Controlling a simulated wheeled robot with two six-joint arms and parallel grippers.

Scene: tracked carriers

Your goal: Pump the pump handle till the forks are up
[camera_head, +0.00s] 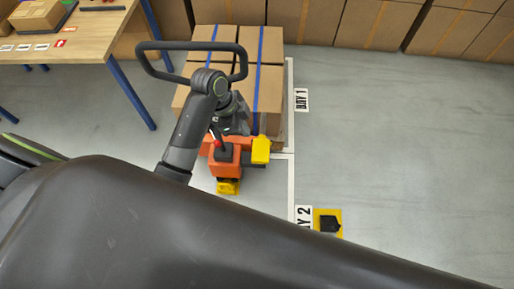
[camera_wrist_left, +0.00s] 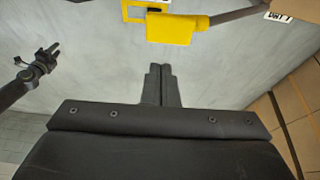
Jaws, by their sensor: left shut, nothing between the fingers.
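The orange pallet truck (camera_head: 225,165) stands at the near end of a load of boxes. Its pump handle (camera_head: 160,46) is a dark loop above the truck, with its lower part hidden behind my left arm. The forks are hidden under the load, so their height cannot be told. My left gripper (camera_head: 240,122) is over the truck, beside a yellow block (camera_head: 261,148).
The stacked cartons (camera_head: 207,68) with blue straps sit beyond the truck. A wooden table (camera_head: 95,48) with blue legs stands at the left. Cartons (camera_head: 375,22) line the back.

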